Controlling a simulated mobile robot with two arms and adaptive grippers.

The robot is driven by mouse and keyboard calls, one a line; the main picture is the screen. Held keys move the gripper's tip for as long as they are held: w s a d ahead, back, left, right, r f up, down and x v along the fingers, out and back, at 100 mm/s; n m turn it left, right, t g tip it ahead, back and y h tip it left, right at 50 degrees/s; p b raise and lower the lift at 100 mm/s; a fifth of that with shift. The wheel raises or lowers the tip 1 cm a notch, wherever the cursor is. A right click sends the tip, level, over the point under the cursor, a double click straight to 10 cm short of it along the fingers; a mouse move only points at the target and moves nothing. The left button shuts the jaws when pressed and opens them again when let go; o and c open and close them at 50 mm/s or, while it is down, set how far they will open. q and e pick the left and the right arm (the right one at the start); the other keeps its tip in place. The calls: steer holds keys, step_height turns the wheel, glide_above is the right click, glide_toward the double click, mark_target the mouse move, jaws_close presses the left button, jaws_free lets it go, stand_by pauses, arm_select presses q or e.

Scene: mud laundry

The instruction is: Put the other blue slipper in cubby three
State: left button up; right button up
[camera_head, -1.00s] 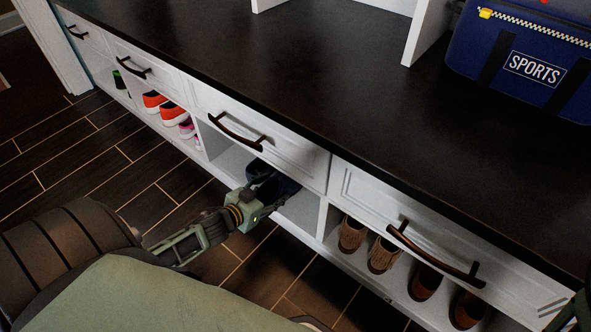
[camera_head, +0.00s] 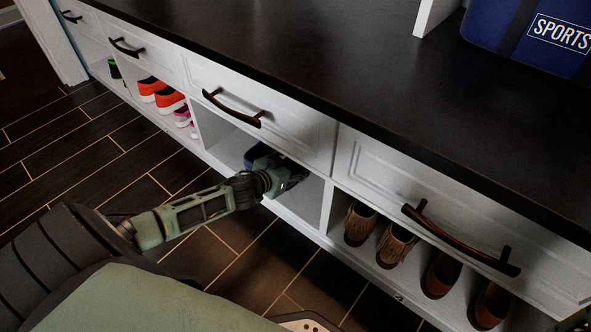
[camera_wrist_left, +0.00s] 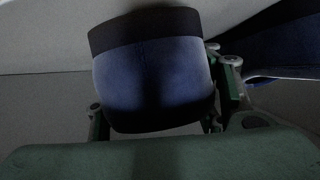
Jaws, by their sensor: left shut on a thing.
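My left gripper (camera_head: 280,176) reaches into an open cubby, the one between the pink-shoe cubby and the brown-shoe cubby. In the left wrist view my left gripper (camera_wrist_left: 160,105) is shut on a blue slipper (camera_wrist_left: 152,80) with a dark band at its top and bottom edges. A second dark blue slipper (camera_wrist_left: 288,48) shows at the right of that view, beside the held one. In the head view a bit of blue slipper (camera_head: 250,157) shows past the gripper; which of the two it is I cannot tell. My right gripper is not in view.
The cubby's white divider (camera_head: 327,208) stands to the right of the gripper, with brown shoes (camera_head: 396,246) beyond it. Orange shoes (camera_head: 168,100) and pink shoes (camera_head: 182,117) sit to the left. A drawer handle (camera_head: 232,110) juts out above. The dark countertop (camera_head: 330,70) overhangs.

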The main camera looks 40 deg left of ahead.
arm_select(q)
steer(key=shift+f, duration=0.1)
steer(key=shift+f, duration=0.15)
steer(key=o, duration=1.2)
